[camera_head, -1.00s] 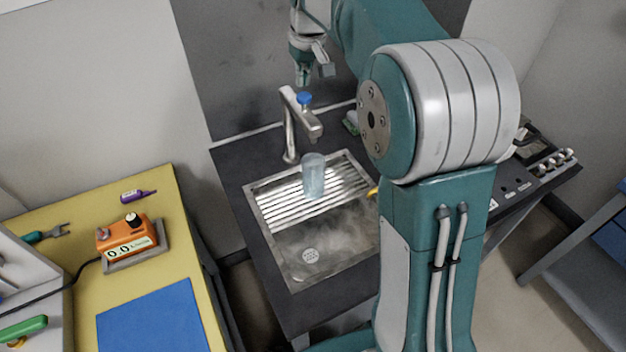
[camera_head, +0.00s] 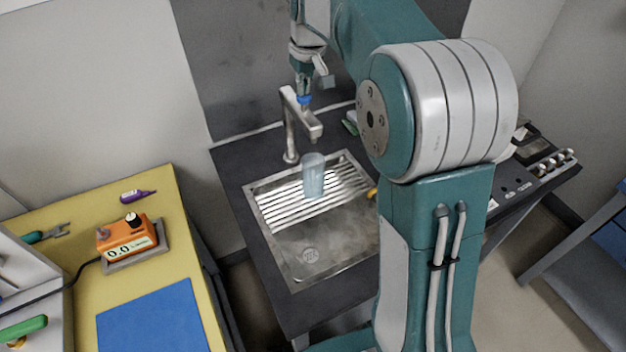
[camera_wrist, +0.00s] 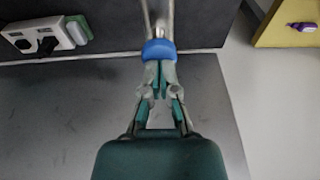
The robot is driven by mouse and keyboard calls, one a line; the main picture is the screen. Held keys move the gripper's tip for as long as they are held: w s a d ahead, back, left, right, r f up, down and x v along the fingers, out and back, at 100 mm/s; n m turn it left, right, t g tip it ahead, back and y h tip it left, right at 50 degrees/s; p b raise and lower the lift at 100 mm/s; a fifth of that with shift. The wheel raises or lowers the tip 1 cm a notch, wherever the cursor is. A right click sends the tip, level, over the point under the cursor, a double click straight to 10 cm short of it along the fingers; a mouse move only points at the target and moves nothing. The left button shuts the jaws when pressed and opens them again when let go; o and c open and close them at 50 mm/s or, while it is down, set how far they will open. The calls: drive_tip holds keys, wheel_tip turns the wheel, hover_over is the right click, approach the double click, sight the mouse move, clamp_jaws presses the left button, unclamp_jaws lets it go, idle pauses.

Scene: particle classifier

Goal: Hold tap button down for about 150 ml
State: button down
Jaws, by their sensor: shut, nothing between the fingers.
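The metal tap (camera_head: 290,125) stands at the back of the sink, with its blue button (camera_head: 304,100) on top. My gripper (camera_head: 303,93) is shut and points down onto the button. In the wrist view, my gripper's fingertips (camera_wrist: 159,66) meet at the edge of the blue button (camera_wrist: 159,48) and appear to touch it. A clear bluish cup (camera_head: 313,176) stands upright on the ribbed drainer under the spout. I cannot make out a water stream or the level in the cup.
The steel sink basin (camera_head: 318,248) lies in front of the cup. A yellow table (camera_head: 165,265) at left carries an orange device (camera_head: 127,240) reading about 0.0 and a blue mat (camera_head: 150,318). A power socket block (camera_wrist: 38,36) shows in the wrist view.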

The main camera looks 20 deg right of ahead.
drive_tip(key=shift+f, duration=0.65)
drive_tip(key=shift+r, duration=3.5)
drive_tip(key=shift+s, duration=0.2)
drive_tip(key=s+r+m+t, duration=0.1)
drive_tip(key=s+t, duration=0.1)
drive_tip(key=s, duration=1.5)
drive_tip(key=s+f, duration=0.4)
drive_tip(key=s, duration=0.3)
drive_tip(key=s+f+m+t, duration=0.1)
drive_tip(key=s+f, duration=0.2)
drive_tip(key=s, duration=0.4)
drive_tip(key=shift+s+f, duration=0.3)
drive_tip(key=shift+f, duration=0.05)
